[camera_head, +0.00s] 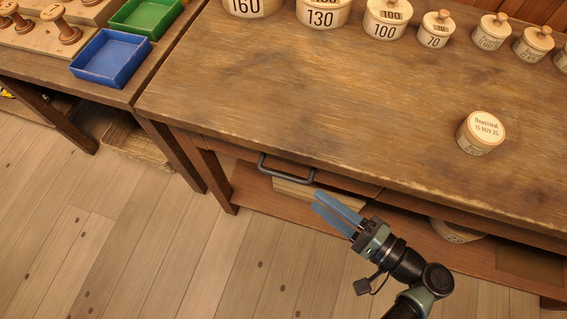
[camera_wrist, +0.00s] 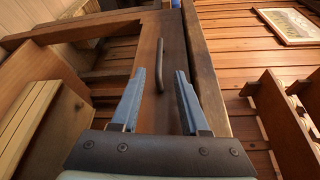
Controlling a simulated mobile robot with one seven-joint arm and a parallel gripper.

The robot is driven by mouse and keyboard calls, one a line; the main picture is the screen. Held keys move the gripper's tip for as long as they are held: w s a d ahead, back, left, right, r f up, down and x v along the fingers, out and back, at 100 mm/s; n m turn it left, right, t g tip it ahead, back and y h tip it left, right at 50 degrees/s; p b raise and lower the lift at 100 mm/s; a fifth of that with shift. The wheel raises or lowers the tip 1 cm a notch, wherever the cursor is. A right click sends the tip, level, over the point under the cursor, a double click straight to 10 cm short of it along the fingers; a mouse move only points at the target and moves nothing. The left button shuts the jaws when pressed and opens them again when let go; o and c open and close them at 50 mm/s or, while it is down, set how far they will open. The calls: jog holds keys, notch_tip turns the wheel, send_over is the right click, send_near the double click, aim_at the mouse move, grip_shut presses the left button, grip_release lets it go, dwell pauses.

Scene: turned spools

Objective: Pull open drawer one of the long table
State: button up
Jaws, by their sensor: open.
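The long table (camera_head: 300,85) has a worn brown wooden top. A drawer front with a dark bar handle (camera_head: 286,169) is under its front edge, towards the left end. The drawer looks shut; no number on it can be read. My gripper (camera_head: 329,206) has blue fingers and is in front of the table, to the right of the handle and apart from it. In the wrist view, my gripper (camera_wrist: 160,80) is open and empty. The handle (camera_wrist: 160,66) shows between and beyond the fingertips, not touched by them.
Several round labelled boxes (camera_head: 320,14) stand along the table's back. One lidded box (camera_head: 480,133) stands near the front right. A lower shelf (camera_head: 265,196) runs below the drawer. A second table (camera_head: 60,72) with a blue tray (camera_head: 110,58) and green tray (camera_head: 147,16) is left. The floor in front is clear.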

aim_at(282, 174)
jog(key=x, duration=1.1)
jog(key=shift+a, duration=0.1)
grip_shut()
dwell(1.0)
